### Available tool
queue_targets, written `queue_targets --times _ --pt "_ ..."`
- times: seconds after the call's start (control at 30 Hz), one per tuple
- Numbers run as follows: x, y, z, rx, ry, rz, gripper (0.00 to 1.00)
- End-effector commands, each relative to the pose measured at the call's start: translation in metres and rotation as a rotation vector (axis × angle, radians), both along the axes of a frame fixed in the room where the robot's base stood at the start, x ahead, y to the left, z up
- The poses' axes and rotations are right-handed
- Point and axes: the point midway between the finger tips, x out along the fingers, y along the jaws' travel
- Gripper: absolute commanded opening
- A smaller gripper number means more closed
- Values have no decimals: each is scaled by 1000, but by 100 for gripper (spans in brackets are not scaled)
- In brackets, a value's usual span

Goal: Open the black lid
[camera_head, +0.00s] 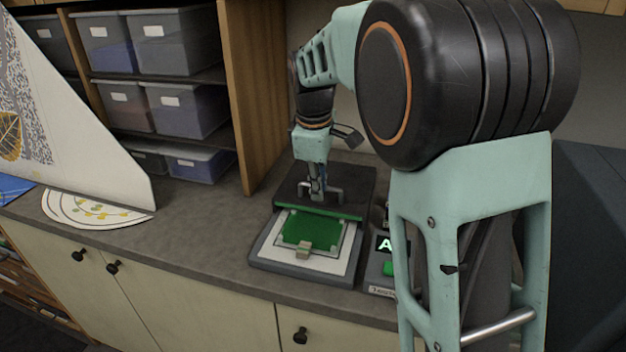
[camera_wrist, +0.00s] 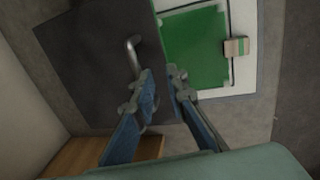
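The black lid (camera_head: 355,181) is a dark flat panel over the back of a press-like device on the counter. It fills the upper left of the wrist view (camera_wrist: 85,65). Its metal handle (camera_wrist: 132,53) is partly hidden behind one finger. My gripper (camera_head: 318,193) points down at the handle in the head view. In the wrist view my gripper (camera_wrist: 161,74) has two blue-padded fingers with a narrow gap between the tips. I cannot tell whether a finger touches the handle.
In front of the lid is a green panel (camera_head: 310,229) in a white frame, with a small beige block (camera_head: 303,249) on it. A control box (camera_head: 384,268) with a green button stands at right. Storage bins (camera_head: 175,40) are behind at left.

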Motion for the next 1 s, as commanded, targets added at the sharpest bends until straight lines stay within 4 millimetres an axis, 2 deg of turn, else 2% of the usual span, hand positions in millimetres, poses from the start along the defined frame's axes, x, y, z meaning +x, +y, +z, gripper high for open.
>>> queue_targets --times 0.1,0.37,0.47,0.57,0.9,1.0 --pt "0 0 0 1 -1 0 26" --pt "0 0 1 1 -1 0 26" --pt "-1 1 8 1 -3 0 26" --pt "-3 2 22 1 -6 1 26" --pt "-16 6 91 2 -5 -1 26" --pt "-19 7 105 1 -4 -2 26"
